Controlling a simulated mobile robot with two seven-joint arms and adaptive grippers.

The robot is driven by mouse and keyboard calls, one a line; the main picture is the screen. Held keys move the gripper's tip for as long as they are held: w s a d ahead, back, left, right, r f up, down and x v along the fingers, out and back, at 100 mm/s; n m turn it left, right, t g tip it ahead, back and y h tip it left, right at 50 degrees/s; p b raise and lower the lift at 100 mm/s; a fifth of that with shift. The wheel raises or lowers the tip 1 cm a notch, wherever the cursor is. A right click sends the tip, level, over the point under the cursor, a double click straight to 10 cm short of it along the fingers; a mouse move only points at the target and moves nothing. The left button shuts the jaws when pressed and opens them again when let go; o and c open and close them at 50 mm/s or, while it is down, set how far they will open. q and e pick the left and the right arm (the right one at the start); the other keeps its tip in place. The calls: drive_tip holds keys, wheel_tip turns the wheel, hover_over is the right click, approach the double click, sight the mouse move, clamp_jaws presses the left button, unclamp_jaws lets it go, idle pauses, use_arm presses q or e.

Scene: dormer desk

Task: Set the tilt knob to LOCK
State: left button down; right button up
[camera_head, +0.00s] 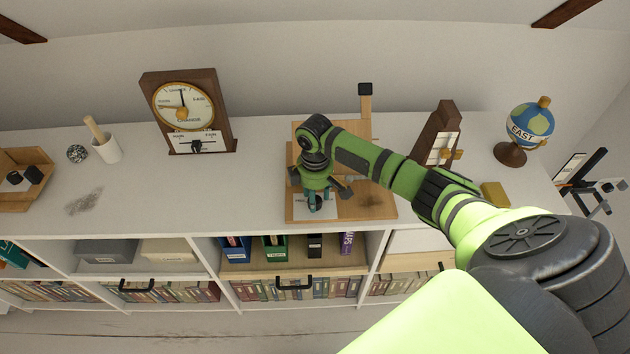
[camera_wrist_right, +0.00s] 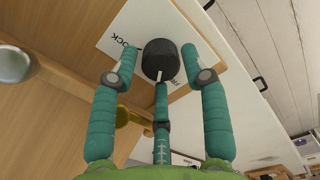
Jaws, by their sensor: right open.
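The tilt knob (camera_wrist_right: 160,58) is black and round, with a white mark on the side low in the right wrist view. It sits on a white plate (camera_wrist_right: 118,28) with the word LOCK to the knob's upper left; another label beside it is partly hidden. In the head view the plate (camera_head: 328,208) lies on a wooden board (camera_head: 375,206), and my gripper hides the knob. My right gripper (camera_head: 318,206) is over the plate. In the wrist view its teal fingers (camera_wrist_right: 163,75) are open and spread around the knob; contact is unclear. My left gripper is not in view.
A brass part (camera_wrist_right: 127,117) and a silver round knob (camera_wrist_right: 15,62) are near the fingers. On the white shelf top (camera_head: 250,185) stand a wooden dial clock (camera_head: 207,140), a white cup (camera_head: 107,149), a dark wooden device (camera_head: 436,135) and a globe (camera_head: 530,125). The shelf top left of the board is mostly clear.

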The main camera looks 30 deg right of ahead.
drive_tip(key=shift+f, duration=0.4)
drive_tip(key=c, duration=0.9)
drive_tip(key=shift+o, duration=0.2)
drive_tip(key=m+p, duration=0.1)
drive_tip(key=p, duration=0.1)
drive_tip(key=shift+a+r+m+p, duration=0.1)
drive_tip(key=shift+r+m+p, duration=0.2)
drive_tip(key=shift+m, duration=0.1)
drive_tip(key=shift+f+m+p, duration=0.2)
drive_tip(key=shift+m+p, duration=0.15)
drive_tip(key=shift+m, duration=0.35)
drive_tip(key=shift+f, duration=0.1)
drive_tip(key=o, duration=0.9)
drive_tip(key=shift+c, duration=0.2)
